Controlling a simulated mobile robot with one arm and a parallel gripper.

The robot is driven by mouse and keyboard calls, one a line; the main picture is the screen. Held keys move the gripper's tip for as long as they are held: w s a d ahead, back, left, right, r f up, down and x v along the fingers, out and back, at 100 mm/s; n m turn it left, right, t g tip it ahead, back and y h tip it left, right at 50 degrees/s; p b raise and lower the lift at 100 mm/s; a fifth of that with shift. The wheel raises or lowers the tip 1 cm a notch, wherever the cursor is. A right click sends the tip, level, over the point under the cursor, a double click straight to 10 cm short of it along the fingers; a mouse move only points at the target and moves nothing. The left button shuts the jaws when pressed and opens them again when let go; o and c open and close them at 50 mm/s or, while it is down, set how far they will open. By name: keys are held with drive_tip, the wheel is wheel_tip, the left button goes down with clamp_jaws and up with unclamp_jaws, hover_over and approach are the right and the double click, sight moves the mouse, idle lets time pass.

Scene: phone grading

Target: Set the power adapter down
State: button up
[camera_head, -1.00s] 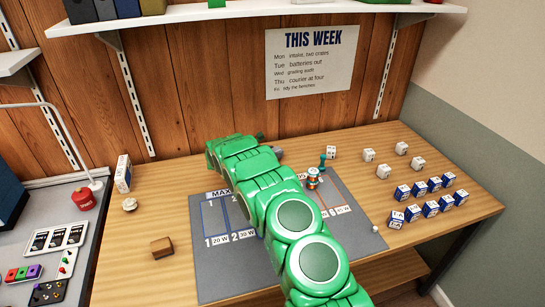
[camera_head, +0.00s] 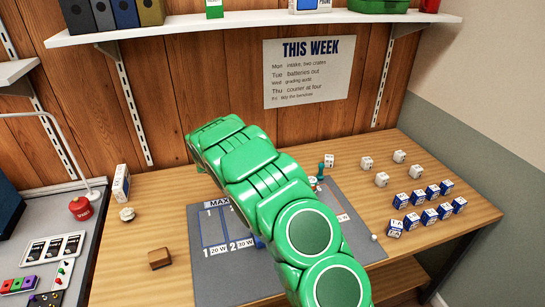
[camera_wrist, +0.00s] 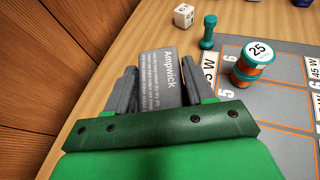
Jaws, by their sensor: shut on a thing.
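My gripper (camera_wrist: 160,88) is shut on the power adapter (camera_wrist: 162,68), a grey block with pale print reading "Ampwick", in the wrist view. The adapter shows between the two grey fingers, with wooden tabletop around it and the grey mat to its right. In the head view my green arm hides the gripper and the adapter. The grey mat (camera_head: 215,270) has numbered, outlined slots with watt labels; my arm covers its middle.
A teal peg (camera_wrist: 208,32) and a round teal-and-orange stack (camera_wrist: 253,60) marked 25 stand close right of the gripper. White cubes (camera_head: 382,179) and blue-and-white boxes (camera_head: 395,228) stand at the table's right. A brown block (camera_head: 160,258) lies left of the mat.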

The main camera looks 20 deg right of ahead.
drive_tip(key=shift+s+a+r, duration=0.15)
drive_tip(key=shift+s+r, duration=0.25)
drive_tip(key=shift+s, duration=0.45)
drive_tip(key=shift+s+a+r, duration=0.15)
drive_tip(key=shift+s+r, duration=0.2)
drive_tip(key=shift+s, duration=0.5)
drive_tip(key=shift+s+a+r, duration=0.15)
drive_tip(key=shift+s+r, duration=0.25)
drive_tip(key=shift+s, duration=0.45)
